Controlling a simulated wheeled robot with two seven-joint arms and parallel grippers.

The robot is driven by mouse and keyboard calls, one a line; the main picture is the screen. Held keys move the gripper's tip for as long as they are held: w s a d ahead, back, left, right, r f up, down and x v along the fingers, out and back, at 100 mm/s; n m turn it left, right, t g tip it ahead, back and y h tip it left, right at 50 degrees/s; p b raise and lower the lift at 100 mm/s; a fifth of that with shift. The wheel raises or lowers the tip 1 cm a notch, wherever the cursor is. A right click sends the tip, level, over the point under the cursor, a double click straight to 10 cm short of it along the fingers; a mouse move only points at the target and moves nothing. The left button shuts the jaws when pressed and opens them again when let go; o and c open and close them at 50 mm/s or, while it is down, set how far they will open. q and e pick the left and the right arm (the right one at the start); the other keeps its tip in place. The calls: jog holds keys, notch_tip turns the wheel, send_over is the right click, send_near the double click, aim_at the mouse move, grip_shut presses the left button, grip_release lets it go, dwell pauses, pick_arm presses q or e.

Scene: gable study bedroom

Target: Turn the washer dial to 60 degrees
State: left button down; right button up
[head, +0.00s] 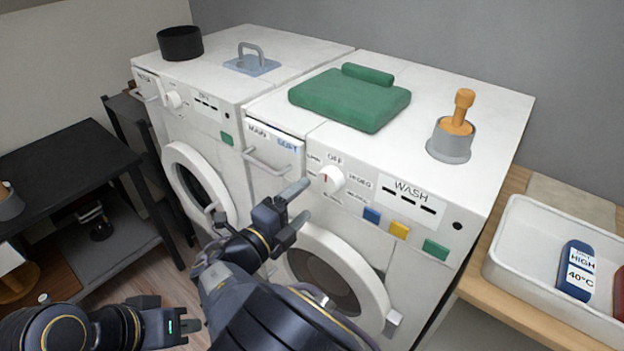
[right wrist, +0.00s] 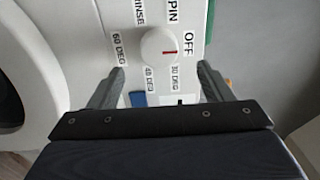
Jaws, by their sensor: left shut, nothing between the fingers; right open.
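The washer dial (head: 331,179) is a round white knob with a red mark, on the front panel of the right-hand machine marked WASH. In the right wrist view the dial (right wrist: 156,44) has its red mark turned toward OFF (right wrist: 188,43). The 60 DEG label (right wrist: 119,48) is on the opposite side of the knob. My right gripper (head: 301,204) is open and empty, just short of the dial; its fingers (right wrist: 161,72) are spread below the knob in the wrist view, apart from it. My left gripper (head: 192,326) is shut and empty, low at left.
Blue, yellow (head: 399,230) and green buttons sit on the panel right of the dial. The drawer handle (head: 266,164) juts out left of it, and the round door (head: 372,290) is below. A white tray (head: 512,262) stands on the wooden counter at right.

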aim_at(326, 184)
jog(key=x, duration=0.7)
jog(key=shift+d+p, duration=0.15)
jog(key=shift+p, duration=0.15)
jog(key=c, duration=1)
jog(key=shift+o, duration=0.2)
